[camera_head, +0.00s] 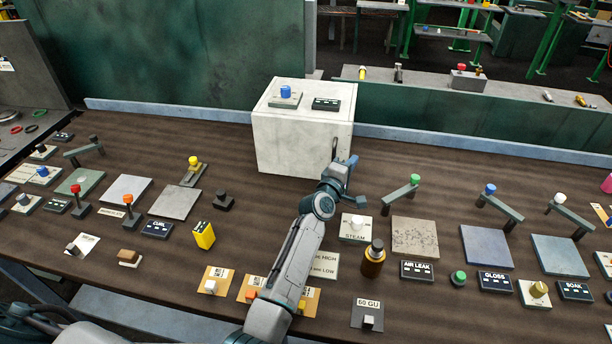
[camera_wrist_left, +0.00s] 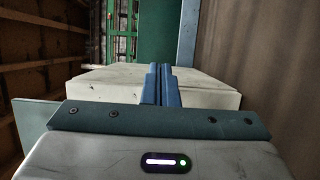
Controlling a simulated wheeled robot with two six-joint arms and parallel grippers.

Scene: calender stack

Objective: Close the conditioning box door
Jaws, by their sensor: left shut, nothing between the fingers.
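The conditioning box (camera_head: 290,135) is a pale, boxy unit at the back middle of the table. Its front face looks flat, with a dark upright handle (camera_head: 334,149) near the right edge. I see no clear gap around the door, but I cannot tell for sure whether it is fully closed. My left gripper (camera_head: 352,161) is at the lower right corner of the box, just in front of it, shut and empty. In the left wrist view the shut blue fingers (camera_wrist_left: 160,70) overlap the pale box (camera_wrist_left: 110,84). Contact is not clear. My right gripper is out of view.
A blue knob (camera_head: 285,90) and a dark label plate (camera_head: 326,104) sit on top of the box. To the right are a steam button (camera_head: 357,223), a brown bottle (camera_head: 374,258) and several levers and plates. A yellow block (camera_head: 203,235) stands left.

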